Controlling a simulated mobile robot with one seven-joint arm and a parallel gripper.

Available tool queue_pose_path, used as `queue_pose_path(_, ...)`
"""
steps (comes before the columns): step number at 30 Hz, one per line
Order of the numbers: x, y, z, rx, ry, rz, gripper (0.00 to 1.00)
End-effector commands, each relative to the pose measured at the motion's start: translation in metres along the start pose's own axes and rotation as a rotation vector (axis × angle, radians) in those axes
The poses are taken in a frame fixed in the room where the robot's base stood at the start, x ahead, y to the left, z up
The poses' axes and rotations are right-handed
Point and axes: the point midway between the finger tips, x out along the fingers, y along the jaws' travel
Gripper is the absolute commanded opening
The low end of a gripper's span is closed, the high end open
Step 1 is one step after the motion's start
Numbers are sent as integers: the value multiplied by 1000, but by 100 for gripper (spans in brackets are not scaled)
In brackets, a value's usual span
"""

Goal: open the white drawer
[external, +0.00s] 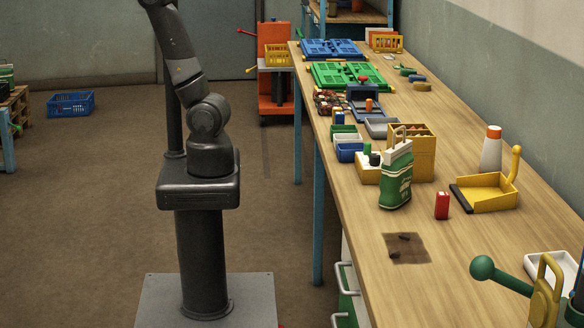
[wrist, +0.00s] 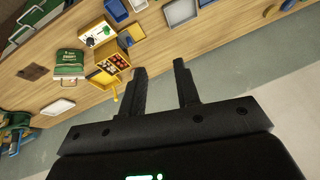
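A drawer unit (external: 346,296) stands under the near part of the workbench in the external view, mostly hidden by the tabletop. It shows a narrow white strip (external: 346,252) at the top, green fronts below, and pale bar handles (external: 347,279). I cannot tell clearly which front is the white drawer; nothing there visibly stands pulled out. In the wrist view, green and pale parts with a handle (wrist: 24,27) show at the upper left corner. My gripper (wrist: 161,78) is open and empty, its two dark fingers apart. The gripper is out of frame in the external view.
The wooden workbench (external: 440,250) carries a green-white sack (external: 396,180), a yellow box (external: 410,152), a red box (external: 442,205), a yellow dustpan (external: 487,194) and several trays. A blue table leg (external: 317,220) stands near the drawers. The floor (external: 265,235) between my base and the bench is clear.

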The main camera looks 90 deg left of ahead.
Motion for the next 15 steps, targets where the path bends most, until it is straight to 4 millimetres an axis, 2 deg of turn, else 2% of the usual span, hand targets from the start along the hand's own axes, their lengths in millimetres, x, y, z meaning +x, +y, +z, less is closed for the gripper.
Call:
queue_pose_path(8, 26, 43, -62, 254, -10, -194, 30)
queue_pose_path(11, 31, 67, -84, 346, 11, -274, 30)
queue_pose_path(15, 32, 110, -112, 473, 61, -386, 30)
